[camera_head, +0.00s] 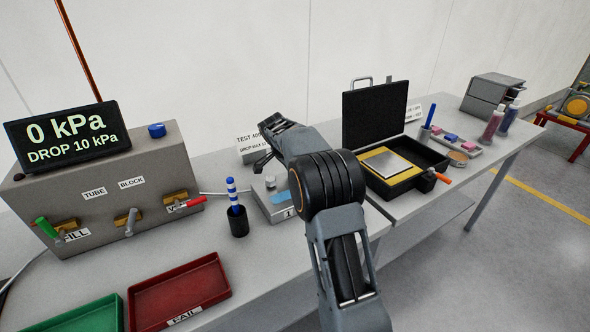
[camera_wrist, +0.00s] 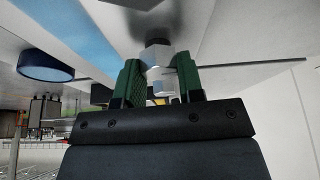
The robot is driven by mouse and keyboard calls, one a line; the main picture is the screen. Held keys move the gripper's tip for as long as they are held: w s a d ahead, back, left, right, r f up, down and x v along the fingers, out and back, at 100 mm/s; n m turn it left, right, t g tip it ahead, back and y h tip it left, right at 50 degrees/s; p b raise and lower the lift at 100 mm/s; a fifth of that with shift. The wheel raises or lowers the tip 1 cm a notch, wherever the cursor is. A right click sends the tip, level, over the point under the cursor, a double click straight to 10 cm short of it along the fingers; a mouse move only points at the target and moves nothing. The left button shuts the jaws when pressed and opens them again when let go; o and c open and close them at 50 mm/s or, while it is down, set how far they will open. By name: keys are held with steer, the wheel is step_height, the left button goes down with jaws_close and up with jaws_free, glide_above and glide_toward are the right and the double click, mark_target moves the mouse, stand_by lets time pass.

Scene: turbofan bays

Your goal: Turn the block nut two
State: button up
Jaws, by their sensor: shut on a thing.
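In the wrist view, the green fingers of my gripper (camera_wrist: 160,78) are shut on a silver hex nut (camera_wrist: 157,57), one finger on each side. The nut sits on a short fitting at the pale block (camera_wrist: 118,22), which has a light blue stripe. In the head view, the grey block (camera_head: 283,212) with a blue patch and a "1" label stands on the bench, partly behind my arm. The nut is hidden there, and I cannot read its number.
The test box (camera_head: 105,190) with pressure display (camera_head: 68,135) stands at left. A cup (camera_head: 238,222) with a striped tool stands close to the block. Red (camera_head: 180,290) and green (camera_head: 88,318) trays lie in front. An open black case (camera_head: 375,118) stands right of my arm.

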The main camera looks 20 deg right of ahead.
steer(key=shift+m, duration=0.6)
steer(key=o, duration=0.9)
steer(key=shift+o, duration=0.2)
steer(key=w+p+v, duration=0.1)
steer(key=v, duration=1.2)
steer(key=shift+s+r, duration=0.3)
steer(key=shift+r, duration=0.15)
steer(key=shift+a, duration=0.1)
